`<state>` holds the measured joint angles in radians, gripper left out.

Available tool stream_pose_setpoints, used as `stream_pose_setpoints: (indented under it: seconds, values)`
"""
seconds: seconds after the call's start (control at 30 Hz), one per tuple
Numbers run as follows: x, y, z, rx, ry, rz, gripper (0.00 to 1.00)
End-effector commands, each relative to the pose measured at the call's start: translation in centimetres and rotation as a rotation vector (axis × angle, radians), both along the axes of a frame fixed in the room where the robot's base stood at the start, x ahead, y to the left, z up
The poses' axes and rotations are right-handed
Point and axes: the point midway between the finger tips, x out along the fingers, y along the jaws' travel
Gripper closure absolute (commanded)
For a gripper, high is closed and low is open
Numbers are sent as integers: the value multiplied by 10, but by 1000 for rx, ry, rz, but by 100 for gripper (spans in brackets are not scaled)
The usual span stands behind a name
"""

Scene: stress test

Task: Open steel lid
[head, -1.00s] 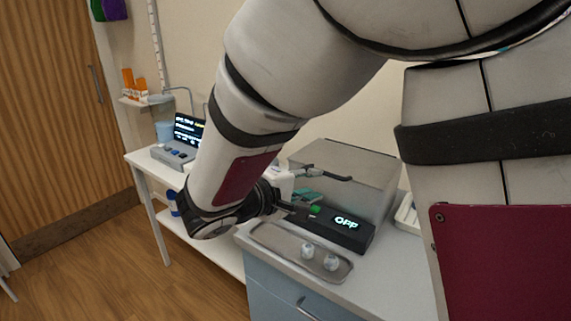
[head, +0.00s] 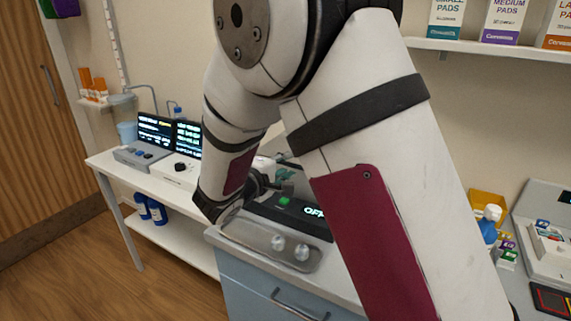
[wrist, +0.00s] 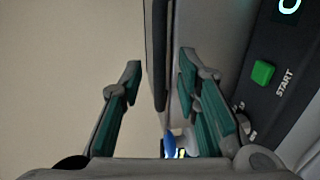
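In the wrist view a grey steel surface (wrist: 215,28) lies to the right. A dark bar, seemingly the lid's handle (wrist: 160,50), runs down from the top edge between my fingertips in the picture, nearer the right one. My gripper (wrist: 161,62) is open, with green-padded fingers apart and nothing clamped. I cannot tell whether the bar is at fingertip depth. The gripper is largely hidden in the head view.
A black panel (head: 310,222) with a lit display and green START button (head: 284,201) fronts the box. Monitors (head: 155,130) stand on the left bench. A blue-white bottle (head: 489,224) stands right.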

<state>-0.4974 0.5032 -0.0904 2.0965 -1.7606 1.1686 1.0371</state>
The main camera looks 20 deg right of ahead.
Motion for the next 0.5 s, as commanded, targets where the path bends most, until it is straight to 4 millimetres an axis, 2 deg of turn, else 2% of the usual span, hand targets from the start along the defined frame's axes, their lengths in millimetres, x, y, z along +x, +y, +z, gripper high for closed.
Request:
stream_pose_setpoints:
  seconds: [0.2, 0.5]
  values:
    - [11, -11, -3, 1, -1, 0, 70]
    - [12, -12, -4, 0, 0, 1, 70]
